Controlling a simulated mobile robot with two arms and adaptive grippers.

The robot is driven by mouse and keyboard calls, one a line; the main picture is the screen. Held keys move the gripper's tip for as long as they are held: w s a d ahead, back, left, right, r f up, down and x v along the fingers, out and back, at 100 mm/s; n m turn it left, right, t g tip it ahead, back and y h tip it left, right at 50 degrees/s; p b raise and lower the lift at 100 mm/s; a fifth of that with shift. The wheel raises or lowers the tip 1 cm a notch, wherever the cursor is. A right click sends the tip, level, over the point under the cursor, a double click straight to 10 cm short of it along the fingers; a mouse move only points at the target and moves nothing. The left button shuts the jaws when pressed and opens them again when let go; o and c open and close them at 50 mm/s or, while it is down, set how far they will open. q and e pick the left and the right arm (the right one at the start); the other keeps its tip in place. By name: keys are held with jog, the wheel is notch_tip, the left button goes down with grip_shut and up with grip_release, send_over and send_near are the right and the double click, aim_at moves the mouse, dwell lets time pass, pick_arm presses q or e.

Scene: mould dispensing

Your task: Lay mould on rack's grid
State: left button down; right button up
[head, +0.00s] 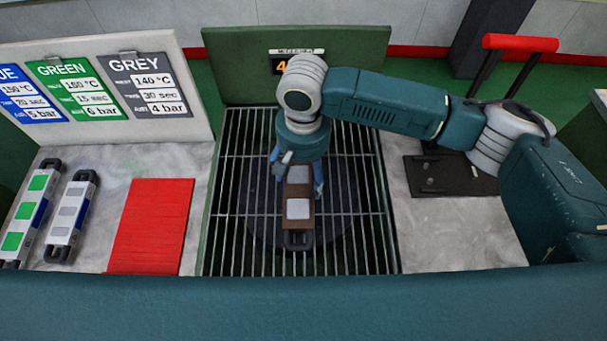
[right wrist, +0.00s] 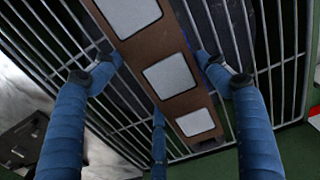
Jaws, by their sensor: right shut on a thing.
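The brown mould (head: 298,222) with grey square plates and a dark handle at its near end is over the rack's grid (head: 235,235). It lies lengthwise with the bars in the head view. My right gripper (head: 299,183) comes down over its far part and is shut on it. In the right wrist view the blue fingers close on both long sides of the mould (right wrist: 173,77), with the grid bars behind it. I cannot tell whether the mould touches the bars. My left gripper is not in view.
Two other moulds, one with green plates (head: 27,215) and one with grey plates (head: 72,212), lie on the left counter beside a red mat (head: 152,225). A sign board (head: 105,90) stands behind them. A black plate (head: 440,178) lies right of the rack. The grid around the mould is clear.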

jog(key=shift+f, duration=0.95)
jog(key=shift+a, duration=0.1)
jog(key=o, duration=1.9)
jog(key=shift+f, duration=0.15)
notch_tip(320, 180, up, 12)
jog(key=shift+r+b, duration=0.1)
jog(key=shift+b, duration=0.85)
jog(key=shift+s, duration=0.1)
